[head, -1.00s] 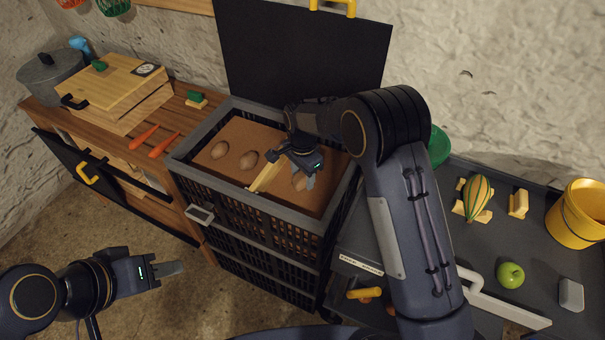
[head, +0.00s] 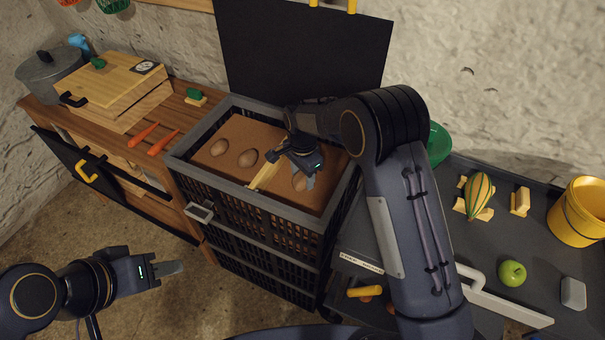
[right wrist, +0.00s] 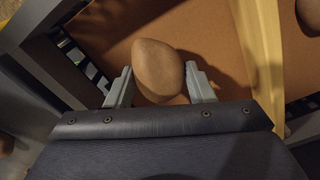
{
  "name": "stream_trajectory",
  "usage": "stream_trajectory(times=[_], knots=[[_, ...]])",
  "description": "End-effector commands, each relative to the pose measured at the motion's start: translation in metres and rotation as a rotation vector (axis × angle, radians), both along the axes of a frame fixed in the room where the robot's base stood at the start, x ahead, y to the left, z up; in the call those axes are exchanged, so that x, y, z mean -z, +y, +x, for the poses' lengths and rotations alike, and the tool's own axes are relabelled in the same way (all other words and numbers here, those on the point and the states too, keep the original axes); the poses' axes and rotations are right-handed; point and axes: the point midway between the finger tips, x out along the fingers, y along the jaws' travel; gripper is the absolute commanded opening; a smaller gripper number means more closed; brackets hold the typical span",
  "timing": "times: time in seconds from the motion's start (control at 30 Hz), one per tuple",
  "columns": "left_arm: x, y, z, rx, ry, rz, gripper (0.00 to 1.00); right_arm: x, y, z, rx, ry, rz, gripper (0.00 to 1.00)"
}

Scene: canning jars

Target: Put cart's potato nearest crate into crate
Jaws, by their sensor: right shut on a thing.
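The crate (head: 262,216) is dark, slatted plastic with a brown inner floor and a pale wooden divider (head: 268,177). Two potatoes (head: 219,147) (head: 247,158) lie left of the divider. My right gripper (head: 305,181) reaches down inside the crate, right of the divider. It is shut on a brown potato (right wrist: 158,70), which shows between its two fingers in the right wrist view; I cannot tell whether it touches the floor. The grey cart (head: 455,233) stands to the right. My left gripper (head: 172,268) is apart from everything at lower left; its finger gap is not clear.
The cart top holds a striped gourd (head: 479,194), a green apple (head: 512,273), a yellow bucket (head: 580,210) and a pale block (head: 573,293). A wooden counter (head: 120,125) with carrots (head: 163,143) stands left of the crate. A black panel (head: 302,55) rises behind it.

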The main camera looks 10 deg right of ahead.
Motion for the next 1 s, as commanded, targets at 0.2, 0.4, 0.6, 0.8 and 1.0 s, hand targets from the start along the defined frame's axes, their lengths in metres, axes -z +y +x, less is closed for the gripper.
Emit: stream_trajectory(times=[0.2,0.4,0.6,0.8,1.0], knots=[[0.003,0.0,0.0,0.0,0.0,0.0,0.36,0.004,0.0,0.0,0.0,0.0,0.0,0.4],[0.005,0.0,0.0,0.0,0.0,0.0,0.36,0.007,0.0,0.0,0.0,0.0,0.0,0.4],[0.007,0.0,0.0,0.0,0.0,0.0,0.36,0.01,0.0,0.0,0.0,-0.001,0.001,0.4],[0.009,0.0,0.0,0.0,0.0,0.0,0.36,0.013,0.0,0.0,0.0,-0.001,0.001,0.4],[0.011,0.0,0.0,0.0,0.0,0.0,0.36,0.016,0.0,0.0,0.0,-0.001,0.001,0.4]])
